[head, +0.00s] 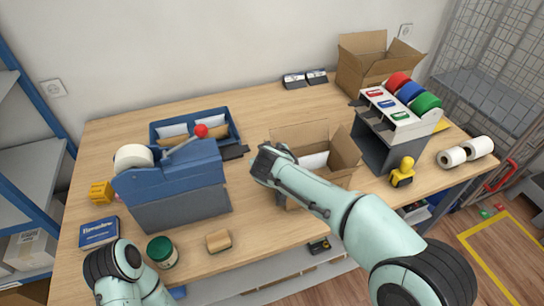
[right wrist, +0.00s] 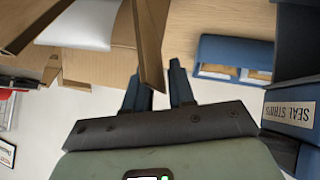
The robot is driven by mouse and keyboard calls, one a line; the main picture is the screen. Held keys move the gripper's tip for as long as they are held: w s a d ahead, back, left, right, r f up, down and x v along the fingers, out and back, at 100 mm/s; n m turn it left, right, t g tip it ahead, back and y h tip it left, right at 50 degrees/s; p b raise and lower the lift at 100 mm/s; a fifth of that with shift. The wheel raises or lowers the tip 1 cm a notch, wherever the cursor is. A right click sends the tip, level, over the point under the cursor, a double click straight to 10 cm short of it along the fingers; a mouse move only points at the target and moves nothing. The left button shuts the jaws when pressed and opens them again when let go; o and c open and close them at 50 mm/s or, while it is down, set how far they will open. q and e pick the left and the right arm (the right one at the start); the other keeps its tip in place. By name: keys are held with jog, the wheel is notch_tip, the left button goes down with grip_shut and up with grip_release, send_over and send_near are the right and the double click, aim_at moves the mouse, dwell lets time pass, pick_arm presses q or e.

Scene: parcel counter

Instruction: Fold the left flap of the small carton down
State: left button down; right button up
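The small carton (head: 345,152) stands open at the middle of the counter with flaps raised and a white item (head: 313,161) inside. My right gripper (head: 262,163) is at its left side in the head view, and my arm hides part of the carton's near side. In the right wrist view the fingers (right wrist: 158,88) are apart. The left flap (right wrist: 150,40) stands up with its end at the fingers, close to the left one in the picture; I cannot tell if they touch. My left arm shows at the lower left, but its gripper is not in view.
A blue tape dispenser (head: 170,175) with a red knob and a blue tray (head: 236,126) stand left of the carton. A bigger open carton (head: 357,75), a roll rack (head: 376,145) and a yellow item (head: 402,172) are to the right. A jar (head: 162,252) and a tan block (head: 218,240) lie near the front edge.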

grip_shut()
dwell(1.2)
